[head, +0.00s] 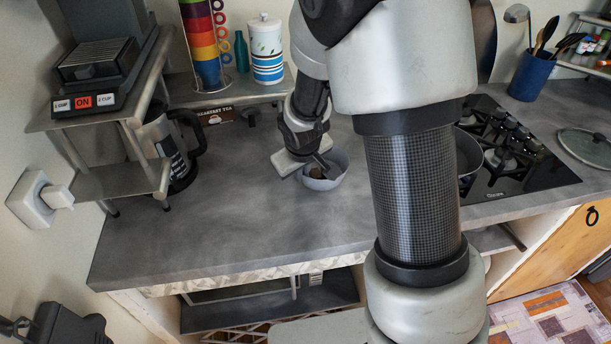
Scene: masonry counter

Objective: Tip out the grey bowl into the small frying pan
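The grey bowl (333,183) stands on the counter near the middle of the head view, with something small and brown inside it. My gripper (319,166) is at the bowl's left and back rim, with a dark finger reaching over the bowl's opening. Whether the fingers are closed on the rim cannot be seen. A pan (471,160) on the hob at the right is mostly hidden behind my arm, so only its right side shows.
The black gas hob (535,178) is at the right, with a glass lid (585,147) beyond it. Colourful stacked cups (205,45) and a striped canister (267,50) are at the back. The front left counter (200,225) is clear.

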